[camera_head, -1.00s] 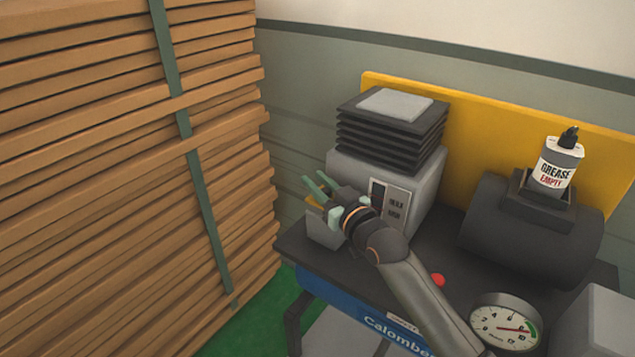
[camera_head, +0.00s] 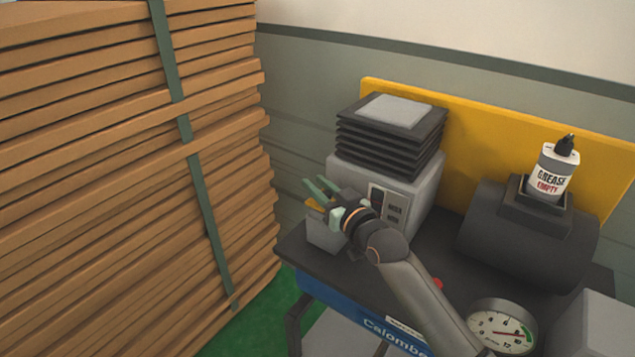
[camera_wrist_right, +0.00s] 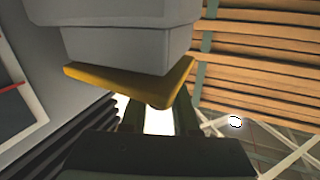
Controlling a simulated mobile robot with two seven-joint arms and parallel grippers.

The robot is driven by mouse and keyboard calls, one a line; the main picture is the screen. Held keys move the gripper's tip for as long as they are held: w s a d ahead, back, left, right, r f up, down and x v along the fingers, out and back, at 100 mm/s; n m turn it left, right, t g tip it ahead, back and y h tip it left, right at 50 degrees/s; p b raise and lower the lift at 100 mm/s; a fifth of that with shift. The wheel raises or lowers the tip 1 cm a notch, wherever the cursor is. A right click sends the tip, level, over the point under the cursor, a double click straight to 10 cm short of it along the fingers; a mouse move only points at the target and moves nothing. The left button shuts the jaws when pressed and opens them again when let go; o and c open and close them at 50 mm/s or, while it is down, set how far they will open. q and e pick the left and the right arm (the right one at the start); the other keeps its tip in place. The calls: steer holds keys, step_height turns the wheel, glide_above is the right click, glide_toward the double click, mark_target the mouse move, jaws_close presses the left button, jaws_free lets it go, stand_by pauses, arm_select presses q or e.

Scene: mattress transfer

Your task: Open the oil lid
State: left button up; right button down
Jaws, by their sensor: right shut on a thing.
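A yellow lid (camera_head: 316,204) shows as a small strip by the grey box (camera_head: 324,237) at the left front of the machine. In the right wrist view the yellow lid (camera_wrist_right: 125,84) is a flat, tilted plate against the grey box (camera_wrist_right: 130,45). My right gripper (camera_head: 318,188) is at this lid, its green fingers pointing up and left. In the right wrist view my right gripper (camera_wrist_right: 158,112) is shut on the lid's corner edge. The exact contact is partly hidden. My left gripper is not in view.
A grey control unit with black bellows (camera_head: 390,140) stands just behind my gripper. A grease bottle (camera_head: 553,172) sits on a dark cylinder (camera_head: 525,240) at the right. A pressure gauge (camera_head: 500,328) is at the front. Stacked planks (camera_head: 130,170) fill the left.

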steer(key=p, duration=0.1)
steer(key=r+m+p, duration=0.1)
steer(key=m+p, duration=0.1)
steer(key=shift+w+d+r+g, duration=0.2)
steer(key=shift+w+d+g, duration=0.1)
steer(key=shift+g, duration=0.1)
steer(key=shift+w+d+r+m+g+p, duration=0.2)
steer(key=shift+w+m+g+p, duration=0.25)
steer(key=shift+m+p, duration=0.35)
steer(key=shift+w+d+m+g+h+p, duration=0.2)
steer(key=shift+m+g+h+p, duration=0.15)
steer(key=shift+m, duration=0.35)
steer(key=c, duration=0.7)
jaws_free()
steer(key=shift+o, duration=0.2)
steer(key=v, duration=1.2)
steer(key=shift+d, duration=0.25)
